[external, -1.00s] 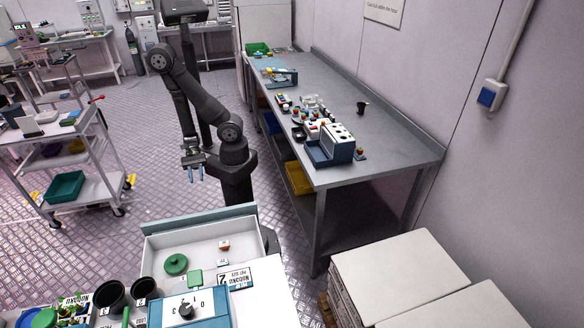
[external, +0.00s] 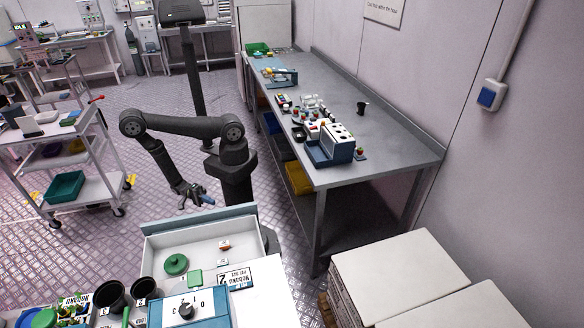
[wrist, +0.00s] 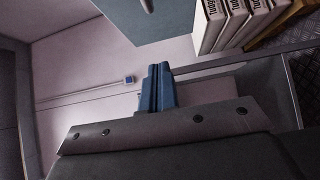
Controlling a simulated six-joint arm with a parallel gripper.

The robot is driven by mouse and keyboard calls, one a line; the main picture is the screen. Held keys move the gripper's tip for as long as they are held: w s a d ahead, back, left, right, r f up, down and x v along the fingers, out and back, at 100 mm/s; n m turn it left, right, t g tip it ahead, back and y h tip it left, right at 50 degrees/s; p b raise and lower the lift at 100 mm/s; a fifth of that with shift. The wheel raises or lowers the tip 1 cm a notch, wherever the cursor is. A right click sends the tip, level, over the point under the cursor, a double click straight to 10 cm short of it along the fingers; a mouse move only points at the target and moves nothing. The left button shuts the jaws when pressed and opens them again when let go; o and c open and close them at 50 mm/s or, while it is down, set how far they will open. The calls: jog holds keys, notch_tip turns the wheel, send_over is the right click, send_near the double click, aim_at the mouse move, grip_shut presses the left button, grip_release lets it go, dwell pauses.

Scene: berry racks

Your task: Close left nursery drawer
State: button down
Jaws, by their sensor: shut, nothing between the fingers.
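A pulled-out white drawer (external: 215,232) with a teal-blue front shows at the bottom of the external view, below the arm. A green disc (external: 176,264) and a small red and white item (external: 224,245) lie in or by it. I cannot tell from the pictures whether it is the left nursery drawer. My gripper (external: 205,198) is low, just beyond the drawer front on the arm's side. The distance between them is hard to judge. In the wrist view, the blue fingers (wrist: 157,88) are together, with nothing held.
A counter with a dial box (external: 188,308), dark pots (external: 110,294) and a number sign (external: 236,278) is at the bottom. A grey workbench (external: 385,145) stands to the right, a white trolley (external: 95,190) to the left. White boxes (wrist: 235,22) show in the wrist view.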

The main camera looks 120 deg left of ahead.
jog(key=shift+w+d, duration=0.5)
jog(key=shift+w, duration=1.6)
jog(key=shift+w+d, duration=0.45)
jog(key=shift+w, duration=1.7)
jog(key=shift+w+d, duration=0.5)
jog(key=shift+w, duration=1.6)
jog(key=w+d, duration=2.2)
jog(key=shift+w+d, duration=0.25)
jog(key=shift+d, duration=0.05)
jog(key=shift+w+r, duration=0.1)
jog(key=shift+r, duration=0.05)
